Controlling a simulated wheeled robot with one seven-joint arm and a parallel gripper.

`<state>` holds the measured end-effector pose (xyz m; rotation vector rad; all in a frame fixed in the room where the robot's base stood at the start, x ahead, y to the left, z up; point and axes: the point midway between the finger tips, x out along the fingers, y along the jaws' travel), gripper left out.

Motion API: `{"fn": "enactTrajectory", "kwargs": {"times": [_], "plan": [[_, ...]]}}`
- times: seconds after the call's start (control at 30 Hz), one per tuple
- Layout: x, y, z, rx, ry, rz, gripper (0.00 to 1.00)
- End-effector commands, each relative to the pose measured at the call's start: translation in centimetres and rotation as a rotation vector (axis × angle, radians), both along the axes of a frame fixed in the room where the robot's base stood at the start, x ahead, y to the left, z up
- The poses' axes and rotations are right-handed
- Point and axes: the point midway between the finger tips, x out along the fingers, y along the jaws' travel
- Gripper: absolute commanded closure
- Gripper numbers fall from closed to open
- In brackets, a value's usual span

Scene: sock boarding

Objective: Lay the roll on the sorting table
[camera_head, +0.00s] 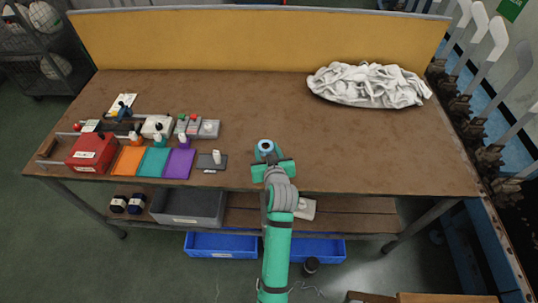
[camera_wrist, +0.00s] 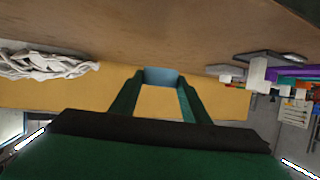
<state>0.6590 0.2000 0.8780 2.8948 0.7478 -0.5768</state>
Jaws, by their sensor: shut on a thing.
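My gripper (camera_head: 270,160) is green and sits above the front middle of the brown sorting table (camera_head: 330,140). It is shut on a light blue roll (camera_head: 266,146), which shows a pale ring end in the head view. In the wrist view the blue roll (camera_wrist: 161,76) is between the tips of my gripper (camera_wrist: 160,84). The table surface behind the roll is bare. I cannot tell whether the roll touches the table.
A white cloth heap (camera_head: 368,85) lies at the back right. Orange, teal and purple mats (camera_head: 179,163), a red box (camera_head: 91,152) and small devices crowd the left. A dark grey stand (camera_head: 212,161) is left of my gripper. A yellow panel (camera_head: 250,40) closes the back.

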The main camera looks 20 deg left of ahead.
Motion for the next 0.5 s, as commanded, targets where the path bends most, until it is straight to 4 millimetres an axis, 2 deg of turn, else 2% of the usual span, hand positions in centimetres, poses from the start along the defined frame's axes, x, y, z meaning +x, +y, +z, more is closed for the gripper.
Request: {"fn": "enactTrajectory", "kwargs": {"times": [0.33,0.5], "plan": [[1.8,-0.4,-2.2,0.0,0.001,-0.002,0.8],[1.7,-0.4,-4.5,0.0,0.001,-0.003,0.8]]}}
